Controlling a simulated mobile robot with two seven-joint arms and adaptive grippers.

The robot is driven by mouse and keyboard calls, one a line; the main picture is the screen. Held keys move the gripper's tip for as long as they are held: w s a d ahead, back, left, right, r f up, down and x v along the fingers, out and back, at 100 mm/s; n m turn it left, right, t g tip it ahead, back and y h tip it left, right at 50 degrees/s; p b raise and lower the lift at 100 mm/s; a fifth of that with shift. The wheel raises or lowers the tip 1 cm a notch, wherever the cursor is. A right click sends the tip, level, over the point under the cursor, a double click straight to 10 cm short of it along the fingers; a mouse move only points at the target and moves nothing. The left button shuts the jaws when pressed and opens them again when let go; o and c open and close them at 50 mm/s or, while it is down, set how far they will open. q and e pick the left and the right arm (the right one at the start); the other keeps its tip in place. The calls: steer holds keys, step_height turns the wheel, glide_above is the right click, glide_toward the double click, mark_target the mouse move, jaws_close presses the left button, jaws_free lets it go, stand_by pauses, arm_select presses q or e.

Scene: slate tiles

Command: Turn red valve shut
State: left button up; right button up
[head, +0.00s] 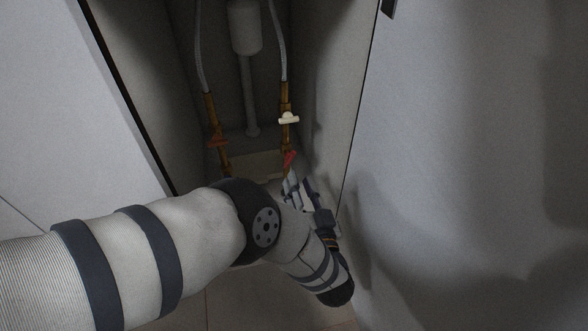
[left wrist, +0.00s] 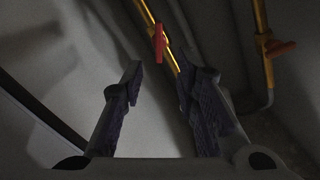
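The red valve handle (head: 290,158) sits low on the right brass pipe inside the cabinet. In the left wrist view the red handle (left wrist: 159,43) lies roughly lengthwise along its pipe, just beyond the fingertips. My left gripper (head: 291,181) is right below the handle in the head view. In the left wrist view its two fingers (left wrist: 160,76) are apart with nothing between them, so it is open. Whether a finger touches the handle I cannot tell. My right gripper is not in view.
A cream handle (head: 289,118) is higher on the same pipe. An orange-red handle (head: 217,138) is on the left pipe. A white drain pipe (head: 248,90) hangs between them. The cabinet's right side wall (head: 335,90) is close to my gripper.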

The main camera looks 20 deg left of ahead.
mark_target(291, 160)
arm_select(q)
steer(key=b+x, duration=0.1)
steer(key=x, duration=0.6)
steer(key=shift+f+b, duration=0.1)
steer(key=shift+b, duration=0.3)
steer(key=shift+c, duration=0.5)
jaws_close()
